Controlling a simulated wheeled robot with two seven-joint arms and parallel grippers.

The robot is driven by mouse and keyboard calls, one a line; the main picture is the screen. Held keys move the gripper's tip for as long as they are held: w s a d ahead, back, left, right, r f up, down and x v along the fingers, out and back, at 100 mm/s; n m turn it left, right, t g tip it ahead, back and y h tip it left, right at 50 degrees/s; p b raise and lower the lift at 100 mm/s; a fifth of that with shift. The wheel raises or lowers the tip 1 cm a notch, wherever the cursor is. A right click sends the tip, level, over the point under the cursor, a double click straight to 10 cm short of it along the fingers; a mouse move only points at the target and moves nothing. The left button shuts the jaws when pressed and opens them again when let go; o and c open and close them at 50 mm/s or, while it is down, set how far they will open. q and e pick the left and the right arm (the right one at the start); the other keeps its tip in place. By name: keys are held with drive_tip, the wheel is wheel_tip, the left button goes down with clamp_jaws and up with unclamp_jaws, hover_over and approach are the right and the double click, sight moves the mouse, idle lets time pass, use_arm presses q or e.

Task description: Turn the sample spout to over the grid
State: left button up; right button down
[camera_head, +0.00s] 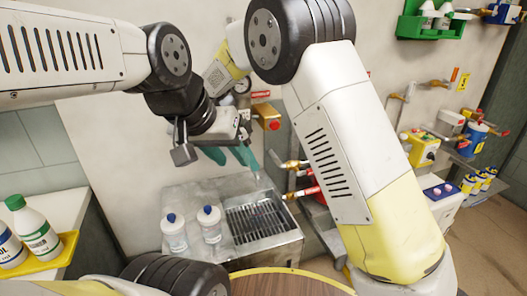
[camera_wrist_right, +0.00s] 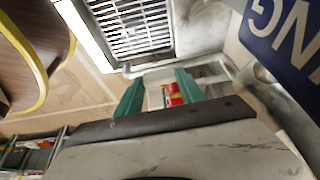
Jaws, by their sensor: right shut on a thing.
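My right gripper (camera_head: 240,160) has teal fingers in the middle of the head view, above the bench. In the right wrist view its two teal fingers (camera_wrist_right: 160,92) straddle a narrow grey part by a pipe, which I take as the spout; it is largely hidden. The gripper is shut on it. The grid (camera_head: 258,221) is a dark slotted grate in the steel bench, below and right of the fingers. It also shows at the top of the right wrist view (camera_wrist_right: 137,27).
Two white bottles with blue caps (camera_head: 175,236) (camera_head: 212,228) stand on the bench left of the grid. Red-handled valves (camera_head: 305,192) project at its right. A yellow tray (camera_head: 50,262) with bottles is at far left. A blue sign (camera_wrist_right: 290,30) is close in the wrist view.

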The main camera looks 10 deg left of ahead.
drive_tip(key=shift+s+a+r+m, duration=0.1)
drive_tip(key=shift+a+m, duration=0.2)
drive_tip(key=c, duration=0.7)
unclamp_jaws()
drive_tip(key=v, duration=0.7)
drive_tip(key=shift+a+r, duration=0.1)
drive_tip(key=shift+r, duration=0.3)
